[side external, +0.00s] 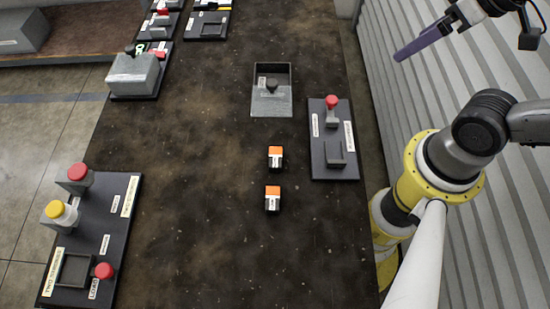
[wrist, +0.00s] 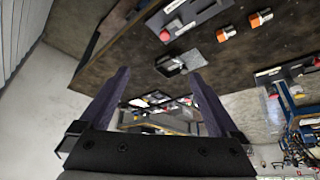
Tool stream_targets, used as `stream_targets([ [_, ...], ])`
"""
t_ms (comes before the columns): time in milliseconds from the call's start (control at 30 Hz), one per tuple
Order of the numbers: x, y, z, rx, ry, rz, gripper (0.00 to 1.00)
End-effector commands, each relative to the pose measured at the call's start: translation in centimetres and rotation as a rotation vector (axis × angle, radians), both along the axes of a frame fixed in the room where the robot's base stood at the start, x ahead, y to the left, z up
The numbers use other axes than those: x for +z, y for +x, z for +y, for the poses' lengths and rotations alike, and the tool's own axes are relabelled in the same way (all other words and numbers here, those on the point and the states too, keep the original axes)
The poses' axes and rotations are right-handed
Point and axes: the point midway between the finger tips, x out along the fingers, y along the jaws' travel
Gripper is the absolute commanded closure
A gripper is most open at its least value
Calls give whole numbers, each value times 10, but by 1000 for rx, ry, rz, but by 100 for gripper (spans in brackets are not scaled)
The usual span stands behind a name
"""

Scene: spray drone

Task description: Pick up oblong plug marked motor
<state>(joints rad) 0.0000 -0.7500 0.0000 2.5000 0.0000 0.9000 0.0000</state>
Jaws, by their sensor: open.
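The labels are too small to read, so I cannot tell which piece is the plug marked motor. Two orange-and-black blocks with white labels, a far one (side external: 276,157) and a near one (side external: 272,199), stand apart mid-table. They also show in the wrist view, one (wrist: 226,34) left of the other (wrist: 261,17). A grey block with a black knob (side external: 271,88) sits in a dark tray (side external: 270,70). A red-knobbed grey piece (side external: 331,110) stands on the right board (side external: 335,172). My gripper (wrist: 160,73) is open and empty, high at the upper right, away from the table.
A left board (side external: 120,207) carries red- and yellow-topped pieces and a square frame (side external: 75,269). A corrugated wall (side external: 385,65) lies right of the table. The table's centre front is clear.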

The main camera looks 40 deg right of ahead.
Motion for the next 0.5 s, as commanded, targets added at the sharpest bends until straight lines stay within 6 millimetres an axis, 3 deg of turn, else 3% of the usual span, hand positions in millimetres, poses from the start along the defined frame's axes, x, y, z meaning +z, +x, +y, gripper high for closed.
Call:
stream_targets([
  [167,0,0,0,3,-1,0,3],
  [267,10,7,0,15,-8,-30,3],
  [367,22,26,3,41,-15,-36,3],
  [500,26,68,24,149,-27,18,3],
])
